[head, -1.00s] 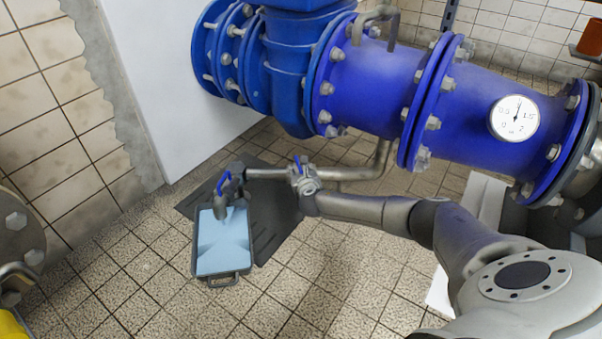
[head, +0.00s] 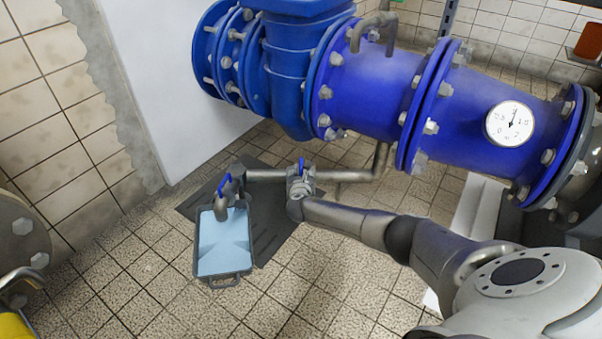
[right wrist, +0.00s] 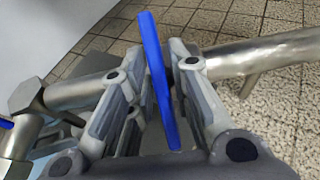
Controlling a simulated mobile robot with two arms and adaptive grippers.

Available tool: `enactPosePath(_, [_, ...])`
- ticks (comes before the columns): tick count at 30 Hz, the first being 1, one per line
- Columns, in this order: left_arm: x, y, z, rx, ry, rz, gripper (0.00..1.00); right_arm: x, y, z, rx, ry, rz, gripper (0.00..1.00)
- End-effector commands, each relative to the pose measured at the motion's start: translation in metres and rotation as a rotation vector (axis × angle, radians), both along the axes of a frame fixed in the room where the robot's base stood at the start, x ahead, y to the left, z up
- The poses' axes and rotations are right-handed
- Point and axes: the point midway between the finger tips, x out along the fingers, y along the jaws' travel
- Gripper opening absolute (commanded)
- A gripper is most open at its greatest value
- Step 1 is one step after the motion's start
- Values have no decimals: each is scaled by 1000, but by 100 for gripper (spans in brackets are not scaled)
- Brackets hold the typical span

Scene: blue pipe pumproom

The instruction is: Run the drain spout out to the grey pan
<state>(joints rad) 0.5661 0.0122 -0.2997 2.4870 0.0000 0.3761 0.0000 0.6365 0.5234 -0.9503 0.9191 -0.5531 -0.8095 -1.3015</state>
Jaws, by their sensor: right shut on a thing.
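The drain spout (head: 221,204) is a bent metal outlet at the left end of a thin drain pipe (head: 268,175). It hangs over the far end of the grey pan (head: 233,282), whose inside looks pale blue. A blue lever (head: 224,184) stands just above the spout. A second blue lever (head: 301,162) stands further right along the pipe. My right gripper (head: 299,180) is shut on this second lever. The right wrist view shows the lever (right wrist: 157,75) upright between my fingers. My left gripper is not in view.
A large blue flanged pipe (head: 375,85) with a round gauge (head: 510,124) runs above the drain pipe. A dark mat (head: 265,232) lies under the pan. A white wall block (head: 170,90) stands behind at left. The tiled floor (head: 130,265) in front is clear.

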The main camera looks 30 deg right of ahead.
Motion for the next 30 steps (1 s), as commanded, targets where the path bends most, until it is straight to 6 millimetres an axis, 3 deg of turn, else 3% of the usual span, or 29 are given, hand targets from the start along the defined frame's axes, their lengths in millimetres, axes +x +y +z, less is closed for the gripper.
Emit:
enactPosePath(5, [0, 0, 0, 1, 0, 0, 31, 0, 0, 0, -1, 1, 2, 0])
enactPosePath(6, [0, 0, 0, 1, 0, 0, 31, 0, 0, 0, -1, 1, 2, 24])
enactPosePath(8, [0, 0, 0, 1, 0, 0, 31, 0, 0, 0, -1, 1, 2, 32])
enactPosePath(20, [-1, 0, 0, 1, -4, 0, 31, -2, 1, 1, -2, 0, 3, 32])
enactPosePath(30, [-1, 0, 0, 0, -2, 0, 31, -27, 18, 11, -1, 2, 5, 32])
